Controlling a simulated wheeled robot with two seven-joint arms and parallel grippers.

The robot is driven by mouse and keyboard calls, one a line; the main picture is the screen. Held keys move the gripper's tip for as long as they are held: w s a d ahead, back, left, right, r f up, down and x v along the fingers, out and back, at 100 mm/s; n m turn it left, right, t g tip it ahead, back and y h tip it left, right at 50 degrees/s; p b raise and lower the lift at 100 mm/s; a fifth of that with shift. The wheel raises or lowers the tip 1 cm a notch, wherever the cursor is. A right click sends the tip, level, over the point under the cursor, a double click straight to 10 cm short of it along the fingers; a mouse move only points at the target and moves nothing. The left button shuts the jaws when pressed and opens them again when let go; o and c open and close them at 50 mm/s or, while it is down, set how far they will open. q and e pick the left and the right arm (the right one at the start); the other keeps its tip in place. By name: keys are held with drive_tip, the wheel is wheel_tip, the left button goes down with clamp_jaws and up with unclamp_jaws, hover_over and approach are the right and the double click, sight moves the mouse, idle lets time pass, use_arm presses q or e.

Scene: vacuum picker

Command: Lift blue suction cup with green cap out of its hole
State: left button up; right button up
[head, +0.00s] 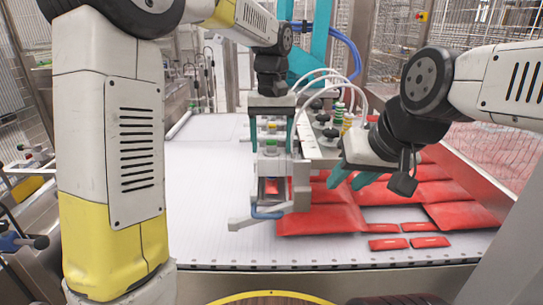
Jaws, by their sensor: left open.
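My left gripper (271,142) points down at the middle of the head view, its two teal fingers apart. A small part with a green cap (271,146) shows between and just beyond these fingers, on the grey picker frame. I cannot make out its blue suction cup or its hole, nor whether the fingers touch it. My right gripper (353,178) hangs over the red bags on the right, its teal fingers apart and nothing seen between them.
Red bags (325,214) and small red packets (387,244) lie on the white conveyor (205,200). The grey picker frame (296,185) stands over the belt, with white hoses (330,72) and several other capped parts (332,133). The belt's left side is clear.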

use_arm(q)
drive_tip(key=c, duration=1.2)
drive_tip(key=shift+o, duration=0.2)
drive_tip(key=shift+r, duration=0.15)
wheel_tip(320, 180, up, 10)
drive_tip(key=shift+f, duration=0.1)
